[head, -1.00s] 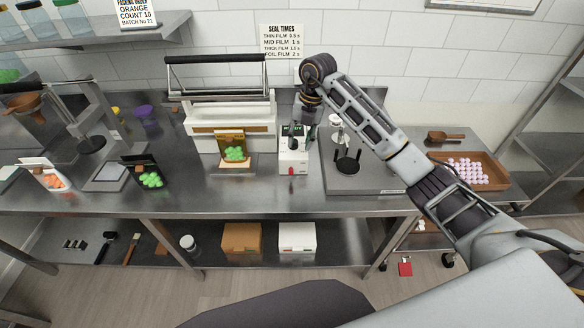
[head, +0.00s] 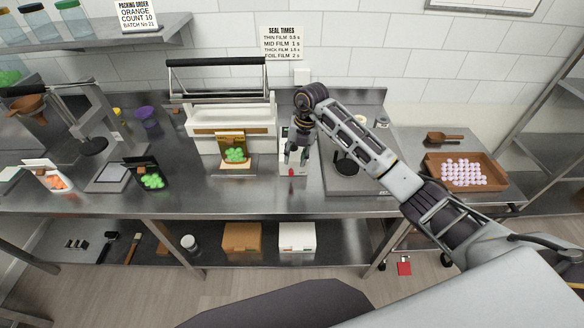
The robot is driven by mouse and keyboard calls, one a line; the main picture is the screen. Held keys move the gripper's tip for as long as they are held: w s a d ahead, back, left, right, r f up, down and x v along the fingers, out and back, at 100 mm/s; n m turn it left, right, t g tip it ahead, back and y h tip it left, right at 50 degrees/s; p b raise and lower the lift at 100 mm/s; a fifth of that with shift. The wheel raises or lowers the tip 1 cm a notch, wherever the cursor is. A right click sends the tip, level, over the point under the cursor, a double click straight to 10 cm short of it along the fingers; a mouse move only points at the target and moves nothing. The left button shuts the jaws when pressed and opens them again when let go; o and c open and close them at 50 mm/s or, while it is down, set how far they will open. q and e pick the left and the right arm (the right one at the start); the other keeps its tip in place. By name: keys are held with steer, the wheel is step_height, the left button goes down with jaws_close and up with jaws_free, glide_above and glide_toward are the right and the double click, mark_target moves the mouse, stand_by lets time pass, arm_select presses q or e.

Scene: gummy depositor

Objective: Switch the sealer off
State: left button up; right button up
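The white sealer (head: 205,117) stands at the back of the steel table with its dark handle bar raised. A pouch with green gummies (head: 235,154) stands at its front. To its right is a small white control box (head: 285,168) with a red switch (head: 291,171) low on its front. My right gripper (head: 297,159) points down just over the box, in front of its display, and hides much of it. Its two fingers look apart, with nothing between them. I cannot tell whether a fingertip touches the box. My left gripper is not in view.
A hotplate-like unit with a dark round top (head: 346,164) stands right of the box, under my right forearm. A dark pouch (head: 136,172) and a scale (head: 109,177) are at left. The front table strip is clear.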

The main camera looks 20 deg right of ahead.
mark_target(291, 171)
steer(key=shift+w+a+f+p, duration=0.1)
steer(key=shift+a+f+p, duration=0.1)
steer(key=shift+f, duration=0.95)
steer(key=shift+w+a+f+p, duration=0.1)
steer(key=shift+a+f+p, duration=0.15)
steer(key=shift+f, duration=0.85)
steer(key=shift+a+f+p, duration=0.15)
steer(key=shift+f+p, duration=0.05)
steer(key=shift+f, duration=0.95)
steer(key=shift+c, duration=0.2)
jaws_close()
